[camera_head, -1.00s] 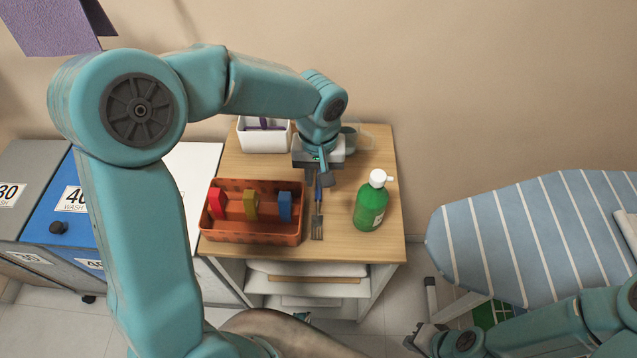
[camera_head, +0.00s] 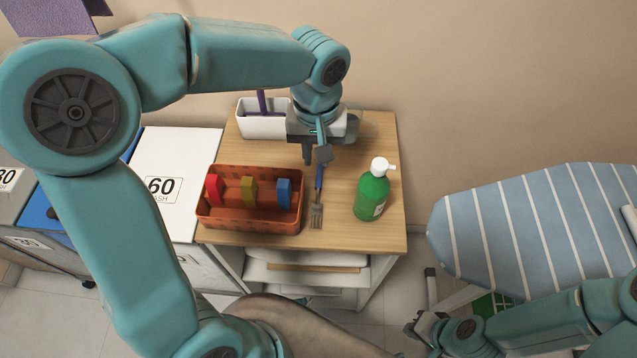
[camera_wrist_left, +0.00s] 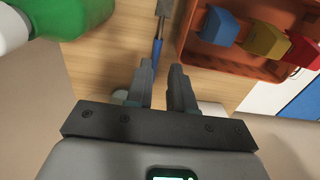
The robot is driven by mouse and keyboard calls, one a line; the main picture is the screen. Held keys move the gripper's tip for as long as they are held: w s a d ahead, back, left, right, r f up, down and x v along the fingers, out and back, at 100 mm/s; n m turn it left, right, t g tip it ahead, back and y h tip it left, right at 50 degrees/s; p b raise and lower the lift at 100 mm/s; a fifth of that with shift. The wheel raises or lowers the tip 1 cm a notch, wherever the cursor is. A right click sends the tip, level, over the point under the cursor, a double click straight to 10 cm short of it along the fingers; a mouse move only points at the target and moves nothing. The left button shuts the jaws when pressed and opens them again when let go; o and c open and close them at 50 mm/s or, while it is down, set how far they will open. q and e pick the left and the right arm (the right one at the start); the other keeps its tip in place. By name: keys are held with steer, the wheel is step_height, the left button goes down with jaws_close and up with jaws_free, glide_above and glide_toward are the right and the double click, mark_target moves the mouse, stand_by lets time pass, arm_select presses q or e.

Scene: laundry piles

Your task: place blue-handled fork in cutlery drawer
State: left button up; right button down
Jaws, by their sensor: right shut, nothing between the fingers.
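The blue-handled fork (camera_head: 317,207) lies on the wooden tabletop, tines toward the front, between the orange-brown box and the green bottle. Its blue handle also shows in the left wrist view (camera_wrist_left: 157,51), ending close to one fingertip. My left gripper (camera_head: 316,157) points down above the handle end, with a gap between its fingers; the left wrist view shows the fingers (camera_wrist_left: 163,72) apart and nothing clearly held. Whether a finger touches the handle cannot be told. My right gripper (camera_head: 417,326) is shut and empty at lower right, away from the table. I cannot make out a cutlery drawer.
The orange-brown box (camera_head: 250,226) holds red, yellow and blue pieces. A green bottle (camera_head: 371,194) stands right of the fork. A white container (camera_head: 264,127) with a purple item stands behind. A striped ironing board (camera_head: 540,230) is at right. Shelves lie below the tabletop.

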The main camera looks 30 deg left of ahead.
mark_target(318, 186)
arm_select(q)
step_height(318, 186, down, 4)
steer(key=shift+w+r, duration=0.1)
steer(key=shift+r, duration=0.15)
steer(key=shift+f, duration=0.55)
step_height(318, 186, down, 5)
steer(key=shift+d+f+b, duration=0.1)
steer(key=shift+d+b, duration=0.05)
steer(key=shift+b, duration=0.15)
jaws_close()
